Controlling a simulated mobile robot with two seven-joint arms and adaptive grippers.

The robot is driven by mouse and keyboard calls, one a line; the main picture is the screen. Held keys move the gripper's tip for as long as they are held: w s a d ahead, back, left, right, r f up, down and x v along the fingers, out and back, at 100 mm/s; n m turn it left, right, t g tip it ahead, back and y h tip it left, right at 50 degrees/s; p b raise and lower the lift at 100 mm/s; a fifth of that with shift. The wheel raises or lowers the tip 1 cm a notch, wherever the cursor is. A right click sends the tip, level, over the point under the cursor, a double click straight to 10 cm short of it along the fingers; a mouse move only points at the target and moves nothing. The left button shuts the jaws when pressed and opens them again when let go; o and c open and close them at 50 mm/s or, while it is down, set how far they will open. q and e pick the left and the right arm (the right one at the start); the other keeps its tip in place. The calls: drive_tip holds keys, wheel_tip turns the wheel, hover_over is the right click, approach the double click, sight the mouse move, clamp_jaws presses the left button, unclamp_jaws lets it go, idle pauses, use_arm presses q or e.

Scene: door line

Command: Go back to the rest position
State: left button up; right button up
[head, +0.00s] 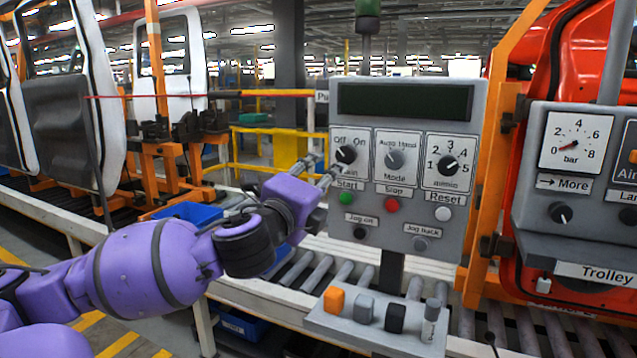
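My purple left arm reaches in from the left. Its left gripper (324,163) is in front of the left edge of the grey control panel (370,238). The two grey fingers are apart with a gap between them, and I see nothing held. The fingertips are close to the Off/On knob (345,154), just left of it; I cannot tell whether they touch it. The gripper partly hides the label under that knob and the panel's left edge. My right gripper is not in view.
The panel also has a Mode knob (394,159), a red Stop button (392,205) and a white Reset button (443,214). A shelf with small blocks (376,325) sits below. A second panel with a pressure gauge (575,141) stands right. A roller conveyor (320,272) runs behind.

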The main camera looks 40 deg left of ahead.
use_arm(q)
drive_tip(key=shift+s+d, duration=0.1)
drive_tip(key=shift+s, duration=0.35)
idle(0.3)
drive_tip(key=s+d+f+n+g+h+p, duration=0.1)
drive_tip(key=s+f+n+g+h, duration=0.25)
drive_tip(key=f, duration=1.45)
drive_tip(key=s+f+n+g+p, duration=0.15)
drive_tip(key=s+f+n, duration=0.35)
drive_tip(key=f, duration=1.3)
drive_tip(key=s+d+f+n+g, duration=0.2)
drive_tip(key=s+d+f+n, duration=0.4)
drive_tip(key=s+f, duration=0.55)
drive_tip(key=s+d+f+n+g+h+p, duration=0.1)
drive_tip(key=s+d+f+n+g, duration=0.1)
drive_tip(key=s+d+f, duration=0.8)
drive_tip(key=s+d+n, duration=0.1)
drive_tip(key=s+d, duration=0.2)
drive_tip(key=s, duration=0.1)
drive_tip(key=shift+s+d+f+n+g+p, duration=0.3)
drive_tip(key=shift+s+f+n+g, duration=0.05)
drive_tip(key=shift+f+g, duration=0.05)
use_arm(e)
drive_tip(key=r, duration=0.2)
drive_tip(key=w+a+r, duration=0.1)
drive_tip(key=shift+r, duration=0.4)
